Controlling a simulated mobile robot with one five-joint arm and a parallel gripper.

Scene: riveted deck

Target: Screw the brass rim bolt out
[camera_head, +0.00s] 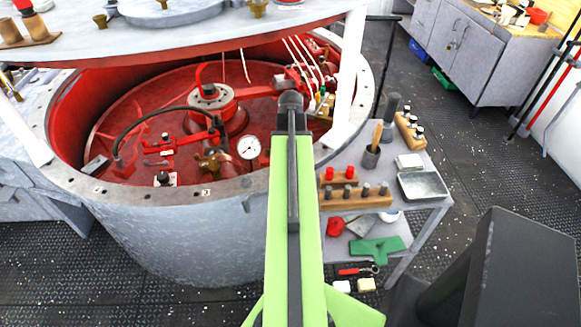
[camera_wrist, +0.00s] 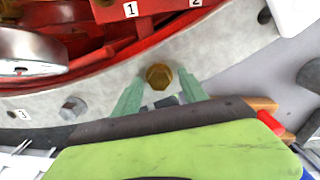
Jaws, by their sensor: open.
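The brass rim bolt (camera_wrist: 159,77) has a hexagonal head and sits in the grey rim (camera_wrist: 105,98) of the round vessel in the wrist view. My gripper (camera_wrist: 160,80) is open, its two pale green fingers reaching in from below. Their tips stand to the left and right of the bolt head, with a visible gap on each side. I cannot tell whether they are level with the head. In the head view my arm hides the bolt and the fingers, while the vessel rim (camera_head: 130,192) shows left of the arm.
A grey hex bolt (camera_wrist: 73,107) sits in the rim to the left. A round gauge (camera_wrist: 27,52) and red parts lie inside the vessel. A side table (camera_head: 425,205) with wooden blocks, a metal tray (camera_head: 422,186) and tools stands right of my arm.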

